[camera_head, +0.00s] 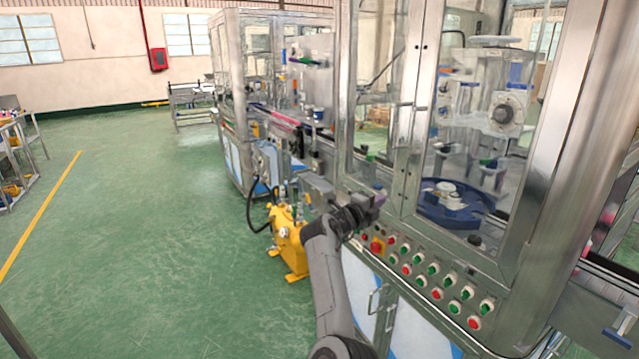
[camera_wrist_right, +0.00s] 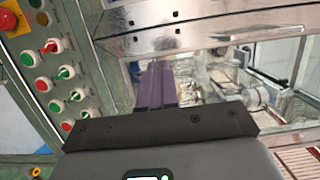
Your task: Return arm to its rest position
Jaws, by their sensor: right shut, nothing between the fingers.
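My right arm (camera_head: 330,275) reaches up from the bottom of the head view. My right gripper (camera_head: 376,200) is at its end, in front of the machine's glass door and just above the control panel. In the right wrist view the purple fingers of the right gripper (camera_wrist_right: 156,85) are together with nothing between them. The machine's steel frame and glass lie beyond the fingers; I cannot tell whether they touch. My left gripper is not in view.
The crimping machine's panel of red and green buttons (camera_head: 440,282) is close to the right gripper. A red emergency stop (camera_head: 377,247) sits just below it. A yellow unit (camera_head: 288,240) stands on the floor to the left. Green floor (camera_head: 140,230) is open on the left.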

